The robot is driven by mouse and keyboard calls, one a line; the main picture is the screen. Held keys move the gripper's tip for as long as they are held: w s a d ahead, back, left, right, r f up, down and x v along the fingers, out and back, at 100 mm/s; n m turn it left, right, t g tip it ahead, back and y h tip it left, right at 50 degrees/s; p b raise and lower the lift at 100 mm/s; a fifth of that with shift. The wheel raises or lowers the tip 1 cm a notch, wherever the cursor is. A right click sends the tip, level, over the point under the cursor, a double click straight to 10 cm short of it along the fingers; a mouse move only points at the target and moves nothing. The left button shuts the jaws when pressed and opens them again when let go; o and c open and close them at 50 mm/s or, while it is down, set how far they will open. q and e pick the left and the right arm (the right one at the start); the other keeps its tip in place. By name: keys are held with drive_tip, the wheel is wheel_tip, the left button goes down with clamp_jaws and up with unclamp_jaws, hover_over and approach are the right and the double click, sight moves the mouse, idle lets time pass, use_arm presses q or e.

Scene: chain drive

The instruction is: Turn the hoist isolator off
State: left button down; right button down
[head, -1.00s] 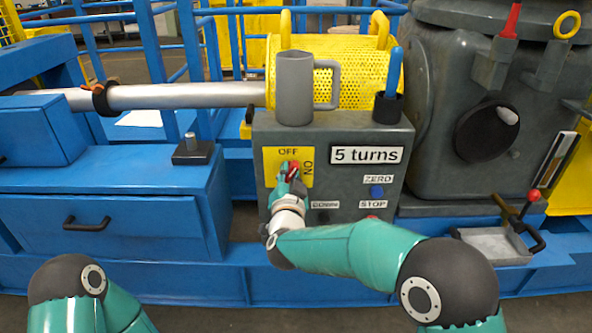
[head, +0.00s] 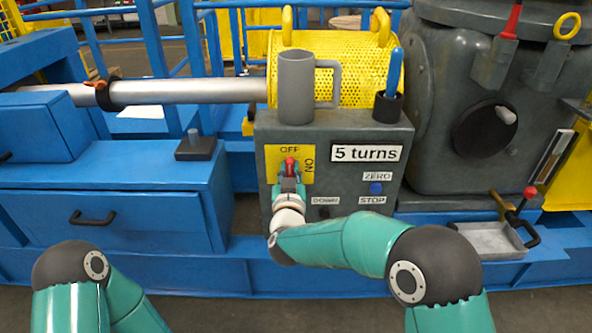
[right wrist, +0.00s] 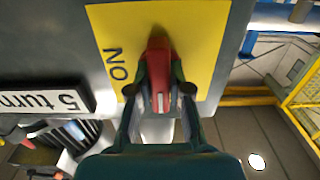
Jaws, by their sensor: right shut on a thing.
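The hoist isolator is a red handle (head: 290,164) on a yellow plate (head: 272,160) marked OFF at the top and ON at the right. The plate is on the front of a grey control box (head: 340,130). In the head view the handle stands about upright, under the OFF mark. My right gripper (head: 289,181) is in front of the plate. In the right wrist view its fingers (right wrist: 159,92) are shut on the red handle (right wrist: 158,60), one on each side. The OFF mark is hidden in that view. My left gripper is out of view.
A grey mug (head: 296,88) and a black holder with a blue stick (head: 388,107) stand on the box. A "5 turns" label (head: 366,153) and a blue ZERO button (head: 376,188) are to the right of the plate. A blue drawer unit (head: 140,205) stands at the left.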

drive_tip(key=shift+s+a+f, duration=0.1)
drive_tip(key=shift+f, duration=0.5)
drive_tip(key=c, duration=1.1)
unclamp_jaws()
drive_tip(key=shift+r, duration=0.25)
drive_tip(key=s, duration=1.1)
drive_tip(key=shift+s, duration=0.4)
